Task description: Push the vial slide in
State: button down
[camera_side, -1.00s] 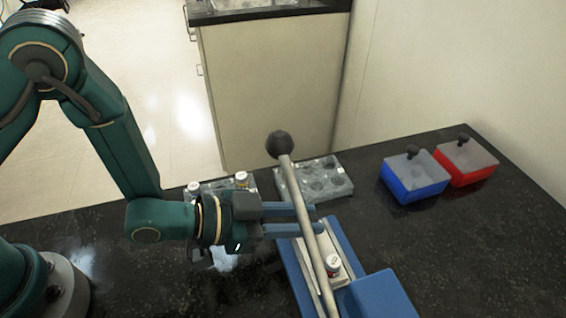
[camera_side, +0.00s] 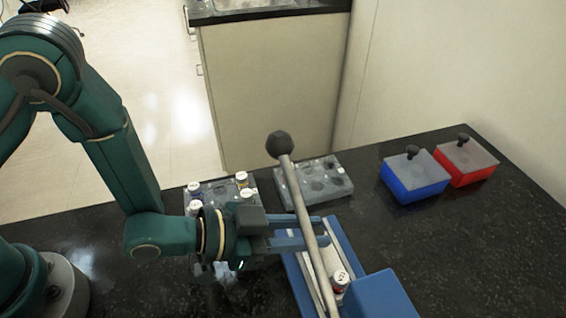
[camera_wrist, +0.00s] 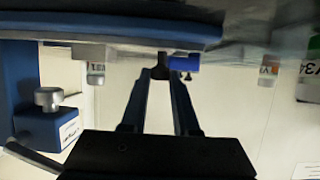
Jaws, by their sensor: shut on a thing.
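The vial slide (camera_side: 308,268) is a pale strip in a blue-framed device, in front of my arm's end in the side view. A white-capped vial (camera_side: 340,282) stands in it, close to the device's blue block (camera_side: 380,298). A vial also shows in the wrist view (camera_wrist: 96,73), hanging inverted there. My gripper (camera_side: 332,231) reaches across the slide's far end. In the wrist view its fingers (camera_wrist: 160,80) close on a small dark knob (camera_wrist: 160,72), apparently the slide's handle. The side view hides that contact behind the lever.
A long grey lever (camera_side: 305,215) with a dark ball end (camera_side: 280,144) rises across my fingers. A rack with several vials (camera_side: 220,192) stands behind my wrist; an empty-looking rack (camera_side: 313,182) is beside it. A blue box (camera_side: 415,180) and red box (camera_side: 465,163) stand back right.

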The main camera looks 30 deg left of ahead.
aim_at(334, 275)
jog(key=s+d, duration=0.4)
jog(key=shift+s+d, duration=0.4)
jog(key=c, duration=0.7)
grip_release()
jog(key=shift+o, duration=0.2)
jog(key=shift+a, duration=0.1)
jog(key=shift+v, duration=2.55)
